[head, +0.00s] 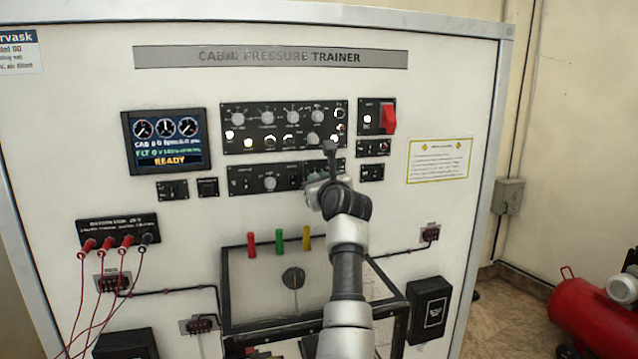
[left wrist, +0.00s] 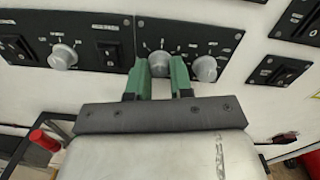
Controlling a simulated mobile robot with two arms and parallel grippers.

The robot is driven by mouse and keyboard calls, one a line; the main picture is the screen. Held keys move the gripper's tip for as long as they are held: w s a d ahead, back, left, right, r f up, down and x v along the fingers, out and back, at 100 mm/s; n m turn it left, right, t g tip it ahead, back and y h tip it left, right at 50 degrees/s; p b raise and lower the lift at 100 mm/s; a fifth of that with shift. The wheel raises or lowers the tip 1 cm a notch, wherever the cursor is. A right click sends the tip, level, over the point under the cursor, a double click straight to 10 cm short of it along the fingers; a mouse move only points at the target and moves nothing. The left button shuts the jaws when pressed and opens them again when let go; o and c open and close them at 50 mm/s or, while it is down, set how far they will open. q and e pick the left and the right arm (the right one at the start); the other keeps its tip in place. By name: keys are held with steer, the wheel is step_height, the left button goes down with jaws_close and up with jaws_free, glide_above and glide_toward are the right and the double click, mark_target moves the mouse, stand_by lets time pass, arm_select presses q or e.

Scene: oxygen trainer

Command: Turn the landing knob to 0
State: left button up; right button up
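My left gripper (left wrist: 160,76) shows its two green fingers in the left wrist view, one on each side of a grey knob (left wrist: 158,62). The gap between the fingers is about the knob's width; I cannot tell whether they touch it. A second grey knob (left wrist: 205,68) is just right of the fingers on the same black panel. In the head view my left arm reaches up to this lower right panel (head: 338,164), and the wrist hides most of it. The labels are too small to read, so I cannot tell which knob is the landing knob. My right gripper is not in view.
A larger panel (head: 245,144) with several knobs and lit buttons is just above. A panel with one knob (head: 270,184) is to the left. A red guarded switch (head: 389,119) is at upper right. Red, green and yellow handles (head: 279,242) stand below.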

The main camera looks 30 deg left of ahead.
arm_select(q)
jaws_close()
steer(key=shift+n+h+b, duration=0.3)
steer(key=shift+n+b, duration=7.1)
steer(key=shift+n, duration=1.2)
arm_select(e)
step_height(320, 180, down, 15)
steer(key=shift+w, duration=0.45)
arm_select(q)
steer(key=shift+n, duration=0.3)
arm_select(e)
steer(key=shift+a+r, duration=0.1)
